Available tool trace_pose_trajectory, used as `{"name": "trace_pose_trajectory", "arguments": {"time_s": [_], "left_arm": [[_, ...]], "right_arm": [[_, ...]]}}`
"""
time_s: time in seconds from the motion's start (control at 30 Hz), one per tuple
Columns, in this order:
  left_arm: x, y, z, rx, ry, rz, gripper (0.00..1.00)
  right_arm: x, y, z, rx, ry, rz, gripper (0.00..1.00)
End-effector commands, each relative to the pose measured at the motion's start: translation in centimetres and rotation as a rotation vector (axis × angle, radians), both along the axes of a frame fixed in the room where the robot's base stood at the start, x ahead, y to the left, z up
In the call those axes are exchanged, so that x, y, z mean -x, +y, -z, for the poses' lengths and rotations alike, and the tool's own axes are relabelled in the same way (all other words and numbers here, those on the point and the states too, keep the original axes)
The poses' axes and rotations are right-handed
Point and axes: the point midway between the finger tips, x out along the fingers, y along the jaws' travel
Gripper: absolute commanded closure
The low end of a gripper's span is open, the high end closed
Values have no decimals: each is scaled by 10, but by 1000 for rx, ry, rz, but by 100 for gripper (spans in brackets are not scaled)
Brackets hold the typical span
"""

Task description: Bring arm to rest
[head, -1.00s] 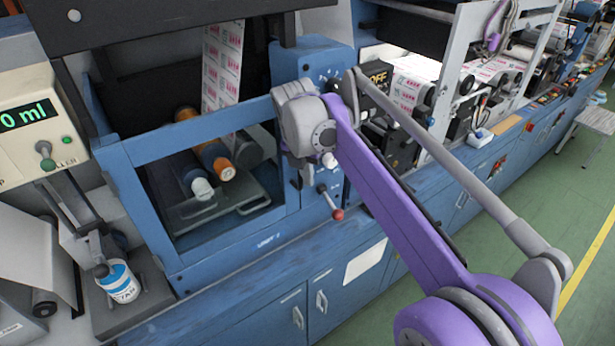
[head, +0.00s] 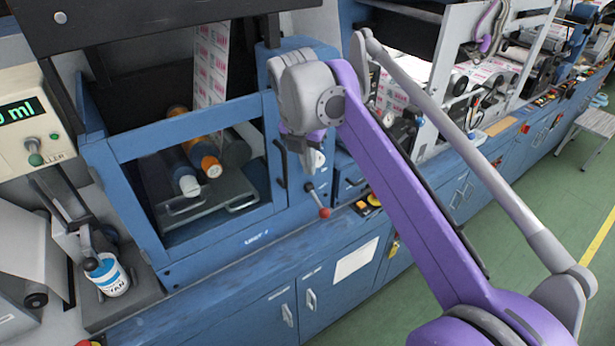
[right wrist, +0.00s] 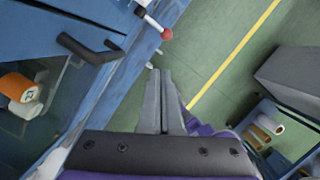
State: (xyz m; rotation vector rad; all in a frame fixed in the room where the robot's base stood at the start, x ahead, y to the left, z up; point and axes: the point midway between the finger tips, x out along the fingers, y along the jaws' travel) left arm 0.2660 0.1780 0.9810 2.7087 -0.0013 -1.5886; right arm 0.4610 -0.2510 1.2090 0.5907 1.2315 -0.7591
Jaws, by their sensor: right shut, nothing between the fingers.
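My right arm, purple and grey, reaches in from the lower right in the head view. Its right gripper (head: 306,160) hangs below the grey wrist, pointing down, in front of the blue rewinder frame (head: 200,122). In the right wrist view the two grey fingers of the right gripper (right wrist: 160,78) lie together, shut and empty, above green floor. A red-knobbed lever (head: 323,212) is just below the gripper in the head view; its knob (right wrist: 166,34) shows beyond the fingertips in the wrist view. My left gripper is not in view.
Orange-and-white rollers (head: 206,157) sit inside the blue frame. A cyan ink can (head: 108,275) stands at the lower left, below a display box (head: 28,125). Blue cabinets (head: 310,290) run along the front. Open green floor (head: 560,215) lies to the right.

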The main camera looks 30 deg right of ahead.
Motion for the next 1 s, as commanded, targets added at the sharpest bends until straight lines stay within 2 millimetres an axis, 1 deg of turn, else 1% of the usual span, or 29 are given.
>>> {"name": "trace_pose_trajectory", "arguments": {"time_s": [0.03, 0.1, 0.23, 0.43, 0.57, 0.67, 0.77, 0.8, 0.87, 0.9, 0.97, 1.0], "left_arm": [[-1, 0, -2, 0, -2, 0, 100], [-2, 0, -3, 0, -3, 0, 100], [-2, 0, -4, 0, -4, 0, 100], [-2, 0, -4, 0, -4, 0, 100], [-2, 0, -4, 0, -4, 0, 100], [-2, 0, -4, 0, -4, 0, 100], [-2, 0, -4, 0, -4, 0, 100], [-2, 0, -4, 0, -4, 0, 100], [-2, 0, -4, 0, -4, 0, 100], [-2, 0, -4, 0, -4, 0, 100], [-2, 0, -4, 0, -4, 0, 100], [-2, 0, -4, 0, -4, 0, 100]], "right_arm": [[2, -1, -10, 1, -1, 1, 100], [5, -2, -20, 0, 0, 1, 100], [7, -3, -30, 0, 0, 1, 100], [9, -3, -34, 0, -1, 3, 100], [14, 0, -27, -18, -29, 76, 100], [25, 8, -12, -64, -90, 243, 100], [42, 19, 13, -141, -174, 488, 100], [51, 23, 25, -177, -207, 596, 100], [64, 30, 44, -236, -254, 758, 100], [73, 35, 56, -278, -283, 865, 100], [87, 41, 76, -343, -323, 1028, 100], [97, 45, 90, -388, -345, 1136, 100]]}}
